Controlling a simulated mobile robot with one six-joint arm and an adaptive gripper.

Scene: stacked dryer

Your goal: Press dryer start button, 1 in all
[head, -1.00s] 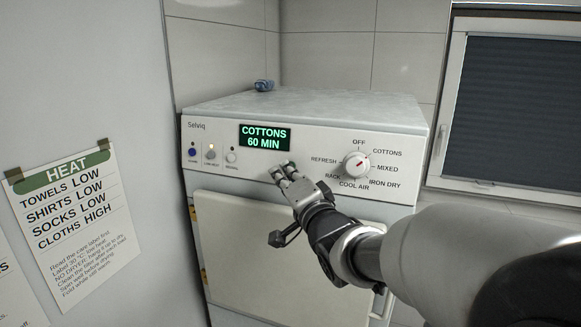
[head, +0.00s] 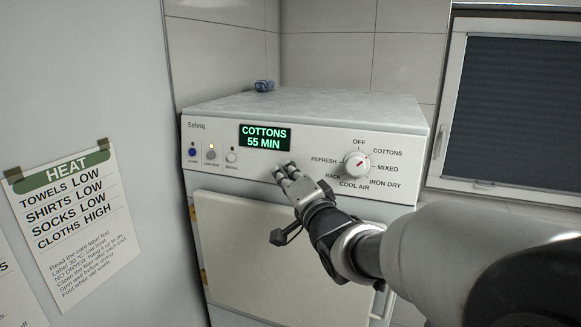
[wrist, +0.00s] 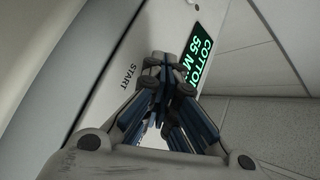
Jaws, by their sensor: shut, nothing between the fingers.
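The dryer (head: 310,135) stands in the corner. Its lit display (head: 265,138) reads COTTONS 55 MIN and also shows in the wrist view (wrist: 197,58). The dial (head: 356,164) has its red mark toward COTTONS. My gripper (head: 282,171) is shut and empty, its fingertips at the panel just below and right of the display. In the wrist view the START label (wrist: 131,75) is beside the fingers (wrist: 167,75). The start button itself is hidden behind my fingers, so contact cannot be seen.
The white dryer door (head: 245,245) is below.

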